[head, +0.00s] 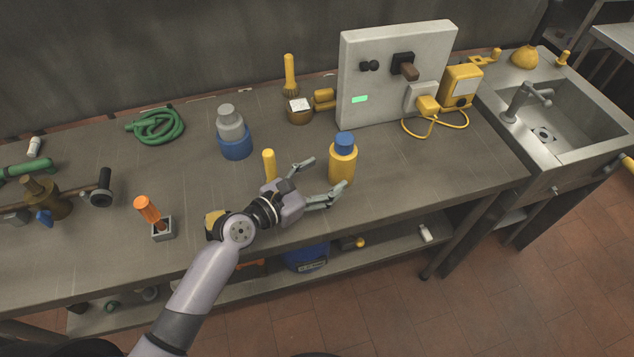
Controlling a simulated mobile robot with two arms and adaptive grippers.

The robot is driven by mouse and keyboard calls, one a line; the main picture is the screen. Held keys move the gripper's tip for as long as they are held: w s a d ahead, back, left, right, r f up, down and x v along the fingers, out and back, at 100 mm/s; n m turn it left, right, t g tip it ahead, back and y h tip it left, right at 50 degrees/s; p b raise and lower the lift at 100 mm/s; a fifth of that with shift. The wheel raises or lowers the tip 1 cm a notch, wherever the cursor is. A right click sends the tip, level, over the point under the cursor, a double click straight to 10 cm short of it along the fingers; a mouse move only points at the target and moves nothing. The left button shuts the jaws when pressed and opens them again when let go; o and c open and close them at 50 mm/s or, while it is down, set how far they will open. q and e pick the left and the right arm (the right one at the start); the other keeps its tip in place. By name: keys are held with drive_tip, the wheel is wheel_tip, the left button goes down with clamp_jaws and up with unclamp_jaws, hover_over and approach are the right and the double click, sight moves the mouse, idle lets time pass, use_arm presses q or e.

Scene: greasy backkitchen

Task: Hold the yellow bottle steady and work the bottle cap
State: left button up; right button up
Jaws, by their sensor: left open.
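The yellow bottle (342,166) stands upright on the metal workbench, right of centre. Its blue cap (345,140) sits on top. My left gripper (326,174) is open and points toward the bottle from the left. One finger reaches near the bottle's lower front and the other lies further back, left of the bottle. I cannot tell whether the front finger touches it. My right gripper is not in view.
A grey panel (380,95) with knobs and a yellow box (461,86) stand behind the bottle. A yellow handle (269,164) stands close behind my left gripper. A grey-and-blue container (233,133) and green hose (157,125) are further left. The bench right of the bottle is clear.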

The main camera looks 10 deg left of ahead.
sight(333, 177)
use_arm(q)
drive_tip(key=shift+s+a+f+n, duration=0.1)
drive_tip(key=shift+a+f+n, duration=0.1)
drive_tip(key=shift+f, duration=0.3)
drive_tip(key=shift+s+a+f+n, duration=0.1)
drive_tip(key=shift+a+f, duration=0.05)
drive_tip(key=shift+f, duration=0.3)
drive_tip(key=x, duration=0.7)
drive_tip(key=shift+w+d+f, duration=0.1)
drive_tip(key=shift+f, duration=0.1)
drive_tip(key=c, duration=1.5)
drive_tip(key=shift+c, duration=0.2)
drive_tip(key=shift+f+g, duration=0.2)
drive_tip(key=shift+g, duration=0.1)
